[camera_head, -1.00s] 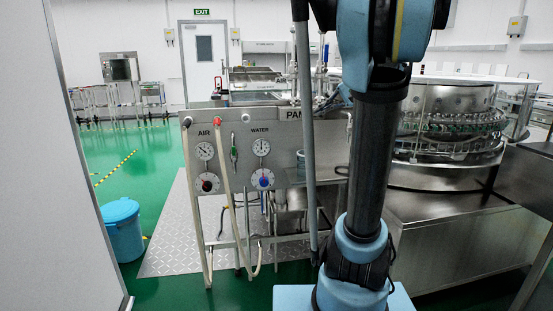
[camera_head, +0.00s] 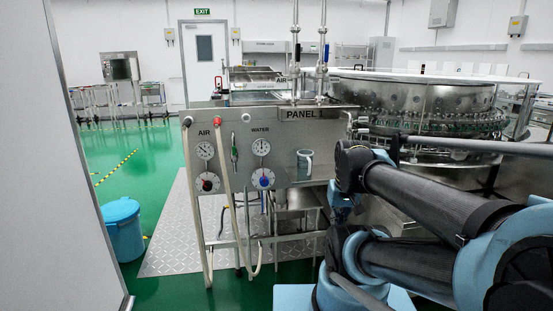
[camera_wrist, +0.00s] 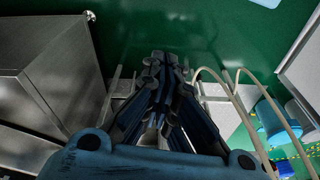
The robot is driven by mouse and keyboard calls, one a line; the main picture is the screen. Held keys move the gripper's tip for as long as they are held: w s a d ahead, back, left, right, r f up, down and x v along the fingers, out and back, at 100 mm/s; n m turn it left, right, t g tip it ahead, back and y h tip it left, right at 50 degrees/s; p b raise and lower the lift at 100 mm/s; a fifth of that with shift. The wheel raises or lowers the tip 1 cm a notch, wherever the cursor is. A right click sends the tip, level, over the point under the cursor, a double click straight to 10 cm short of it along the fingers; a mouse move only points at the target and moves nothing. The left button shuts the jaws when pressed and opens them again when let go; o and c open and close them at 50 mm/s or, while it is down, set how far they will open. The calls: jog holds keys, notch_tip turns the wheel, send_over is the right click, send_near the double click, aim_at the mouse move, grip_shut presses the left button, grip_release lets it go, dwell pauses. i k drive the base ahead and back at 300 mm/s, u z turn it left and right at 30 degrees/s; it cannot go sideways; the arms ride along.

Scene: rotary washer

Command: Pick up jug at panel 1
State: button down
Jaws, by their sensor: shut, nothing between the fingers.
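The jug (camera_head: 305,162) is a small grey, metallic-looking vessel, upright at the front of panel 1 (camera_head: 278,135), below the "PANEL 1" sign. I cannot tell what holds it up. My gripper (camera_wrist: 160,60) shows in the wrist view with its dark fingers drawn together and nothing between them, above green floor. I cannot make out the jug in the wrist view. In the head view my arm is folded low at the right, to the right of the jug and apart from it. The fingers are not clear there.
Two hoses (camera_head: 225,190) hang at the panel's left, by gauges and valve knobs. A blue bin (camera_head: 122,230) stands on the floor at left. The rotary washer (camera_head: 420,95) is behind my arm. A pale wall (camera_head: 90,170) borders the left. Floor between bin and panel is clear.

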aim_at(305, 157)
jog(key=u, duration=0.5)
jog(key=k, duration=1)
jog(key=z, duration=0.65)
jog(key=i, duration=1)
